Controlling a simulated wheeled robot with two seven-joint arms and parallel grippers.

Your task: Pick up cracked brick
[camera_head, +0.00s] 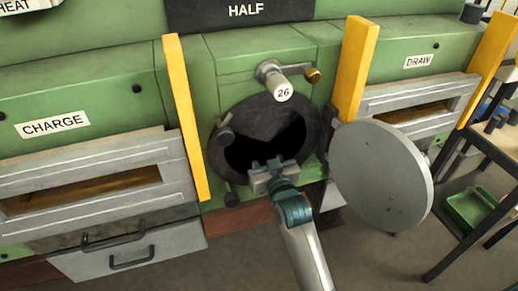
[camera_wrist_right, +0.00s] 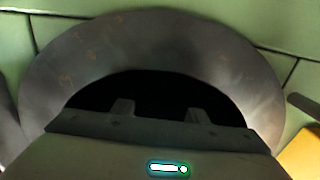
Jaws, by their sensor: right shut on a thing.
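My right gripper (camera_head: 268,164) is at the mouth of the round port (camera_head: 222,168) in the green furnace wall, its fingers pointing into the dark opening. In the right wrist view the two fingers (camera_wrist_right: 160,110) stand apart against the black inside of the port. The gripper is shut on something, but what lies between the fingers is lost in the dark. No cracked brick can be made out in either view. My left gripper is out of view.
The round grey door (camera_head: 382,175) hangs open right of the port. A handle tagged 26 (camera_head: 283,90) sits above it. Yellow posts (camera_head: 186,118) flank the port. The CHARGE slot (camera_head: 85,190) is left; a dark table (camera_head: 497,140) and green tray (camera_head: 470,209) are right.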

